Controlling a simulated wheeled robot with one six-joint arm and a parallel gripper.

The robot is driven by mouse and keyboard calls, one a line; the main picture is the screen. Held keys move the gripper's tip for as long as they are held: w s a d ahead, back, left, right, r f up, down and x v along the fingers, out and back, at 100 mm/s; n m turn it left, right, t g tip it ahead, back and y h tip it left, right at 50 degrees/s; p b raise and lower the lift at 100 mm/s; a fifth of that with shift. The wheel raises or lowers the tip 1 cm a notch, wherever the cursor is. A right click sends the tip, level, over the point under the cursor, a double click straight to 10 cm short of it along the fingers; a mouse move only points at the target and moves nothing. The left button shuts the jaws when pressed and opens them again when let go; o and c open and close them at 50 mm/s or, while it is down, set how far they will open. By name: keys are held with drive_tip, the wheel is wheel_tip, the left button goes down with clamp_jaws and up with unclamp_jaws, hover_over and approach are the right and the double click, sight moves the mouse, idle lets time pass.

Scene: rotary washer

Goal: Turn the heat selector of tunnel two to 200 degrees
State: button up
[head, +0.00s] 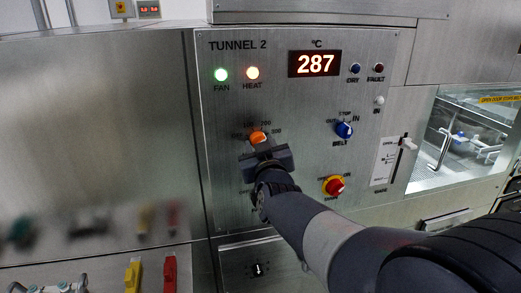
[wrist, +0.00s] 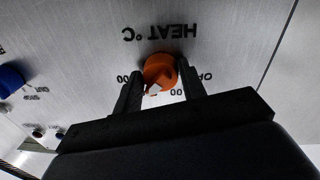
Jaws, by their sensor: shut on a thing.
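The TUNNEL 2 panel (head: 228,105) fills the middle of the head view. In the wrist view the orange knob (wrist: 160,72) shows upside down under the label HEAT °C. My gripper (head: 264,152) is at the knob, and in the wrist view its two fingers (wrist: 162,85) stand on either side of it, shut on it. The pointer direction and the lower marks are hidden by my gripper. The red display (head: 315,63) reads 287.
A blue belt knob (head: 344,130) and a red and yellow stop button (head: 334,186) are to the right of my gripper. A glass window (head: 465,140) is at the right.

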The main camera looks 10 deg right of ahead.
drive_tip(key=shift+f+n+b, duration=0.15)
drive_tip(key=shift+n+b, duration=0.55)
drive_tip(key=shift+n, duration=1.4)
drive_tip(key=o, duration=0.9)
drive_tip(key=shift+o, duration=0.2)
drive_tip(key=s, duration=1)
drive_tip(key=shift+s+a+f+b, duration=0.25)
drive_tip(key=shift+s+a+b, duration=0.05)
drive_tip(key=shift+s+b, duration=0.1)
drive_tip(key=w, duration=1.1)
drive_tip(key=shift+d+r+p, duration=0.3)
drive_tip(key=shift+r+p, duration=0.05)
drive_tip(key=shift+p, duration=0.05)
drive_tip(key=shift+s, duration=0.15)
